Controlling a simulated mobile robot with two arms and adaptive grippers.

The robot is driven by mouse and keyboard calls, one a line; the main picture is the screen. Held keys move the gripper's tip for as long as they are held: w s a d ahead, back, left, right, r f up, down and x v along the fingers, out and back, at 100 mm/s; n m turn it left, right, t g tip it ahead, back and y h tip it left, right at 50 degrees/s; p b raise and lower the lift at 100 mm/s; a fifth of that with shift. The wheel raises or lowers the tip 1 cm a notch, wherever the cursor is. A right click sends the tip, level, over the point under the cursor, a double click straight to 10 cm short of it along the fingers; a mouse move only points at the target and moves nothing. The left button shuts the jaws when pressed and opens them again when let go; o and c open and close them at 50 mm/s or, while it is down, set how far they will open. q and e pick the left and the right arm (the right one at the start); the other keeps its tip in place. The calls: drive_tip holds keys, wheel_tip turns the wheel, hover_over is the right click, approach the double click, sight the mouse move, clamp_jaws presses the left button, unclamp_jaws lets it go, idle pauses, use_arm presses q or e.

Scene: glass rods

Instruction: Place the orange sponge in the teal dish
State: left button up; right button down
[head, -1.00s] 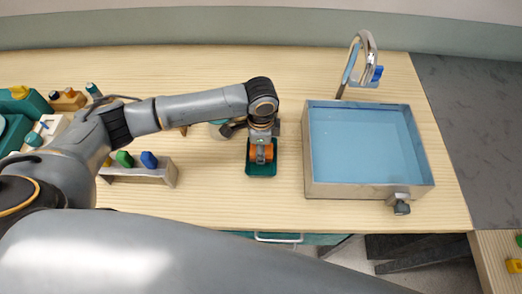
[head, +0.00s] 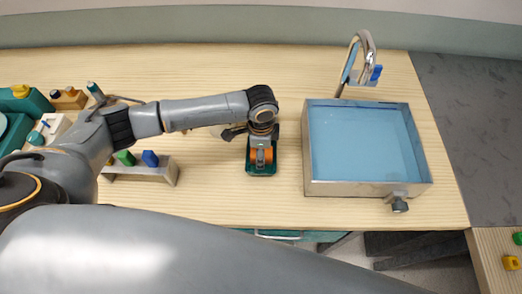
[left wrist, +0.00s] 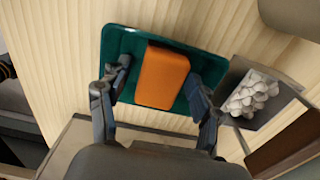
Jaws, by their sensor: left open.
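The orange sponge (left wrist: 162,77) lies on the teal dish (left wrist: 128,42) in the left wrist view, within its rim. My left gripper (left wrist: 159,72) is open, with one finger on each side of the sponge. The fingers reach over the dish; whether they touch the sponge I cannot tell. In the head view the dish (head: 262,171) sits on the wooden counter left of the sink, and my left gripper (head: 262,150) is above it, hiding much of it. My right gripper is not in view.
A metal sink (head: 365,145) with blue water stands to the right, its faucet (head: 352,65) behind. A block (head: 140,172) with coloured pieces is at the left. A grey container with white lumps (left wrist: 253,95) is close beside the dish. The counter behind is clear.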

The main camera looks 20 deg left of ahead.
use_arm(q)
wheel_tip(320, 180, up, 12)
drive_tip(key=b, duration=0.2)
drive_tip(key=shift+r, duration=0.15)
idle(0.5)
